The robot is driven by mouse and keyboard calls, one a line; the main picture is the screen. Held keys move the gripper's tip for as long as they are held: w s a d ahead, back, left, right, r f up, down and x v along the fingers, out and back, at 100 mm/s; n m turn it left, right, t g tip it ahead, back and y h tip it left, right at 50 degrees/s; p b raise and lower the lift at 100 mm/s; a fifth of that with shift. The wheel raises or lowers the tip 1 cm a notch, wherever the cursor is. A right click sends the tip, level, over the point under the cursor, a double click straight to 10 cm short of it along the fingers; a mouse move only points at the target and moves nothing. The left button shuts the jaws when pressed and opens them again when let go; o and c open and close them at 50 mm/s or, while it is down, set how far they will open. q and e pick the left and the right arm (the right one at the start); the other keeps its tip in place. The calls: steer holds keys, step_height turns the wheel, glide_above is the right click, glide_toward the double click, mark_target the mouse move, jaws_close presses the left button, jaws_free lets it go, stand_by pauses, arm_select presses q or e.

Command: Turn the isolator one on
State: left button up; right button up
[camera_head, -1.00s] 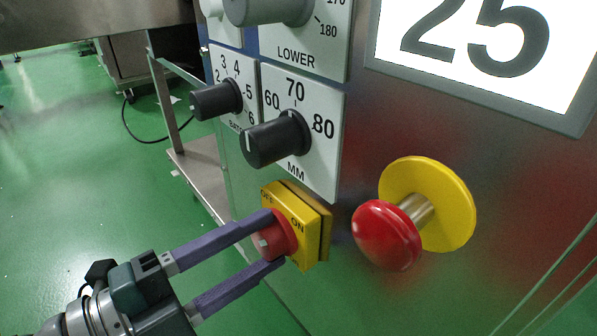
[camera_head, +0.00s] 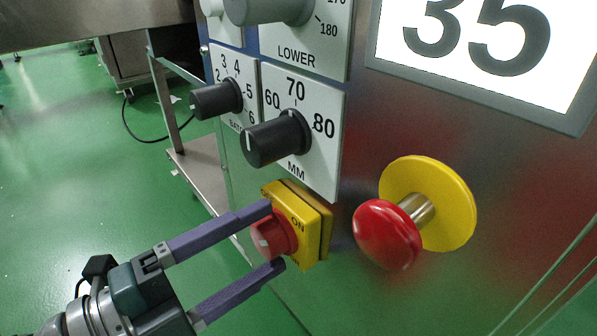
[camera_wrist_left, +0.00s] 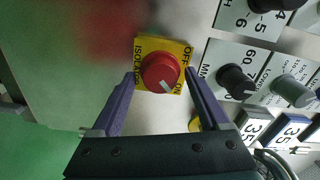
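The isolator is a yellow box (camera_head: 313,222) with a red rotary knob (camera_head: 272,233) on the panel's lower left. In the left wrist view its yellow plate (camera_wrist_left: 144,44) reads ISOLATOR, OFF and ON. The red knob (camera_wrist_left: 158,68) there has a white mark at its lower right rim, on the side of the ON label. My left gripper (camera_head: 276,236) is open, with one purple finger above the knob and one below. In the left wrist view the fingers (camera_wrist_left: 158,82) stand apart on either side of the knob, with gaps visible. My right gripper is not in view.
A red mushroom button (camera_head: 386,234) on a yellow disc (camera_head: 455,205) sticks out right of the isolator. Black dials (camera_head: 275,139) are above it. A display (camera_head: 480,45) reads 35. Green floor is open at the left, with a metal frame (camera_head: 190,165) behind.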

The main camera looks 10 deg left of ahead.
arm_select(q)
steer(key=shift+s+a, duration=0.2)
steer(key=shift+s, duration=0.05)
steer(key=p+v, duration=0.3)
steer(key=v, duration=0.6)
steer(key=shift+s+a, duration=0.1)
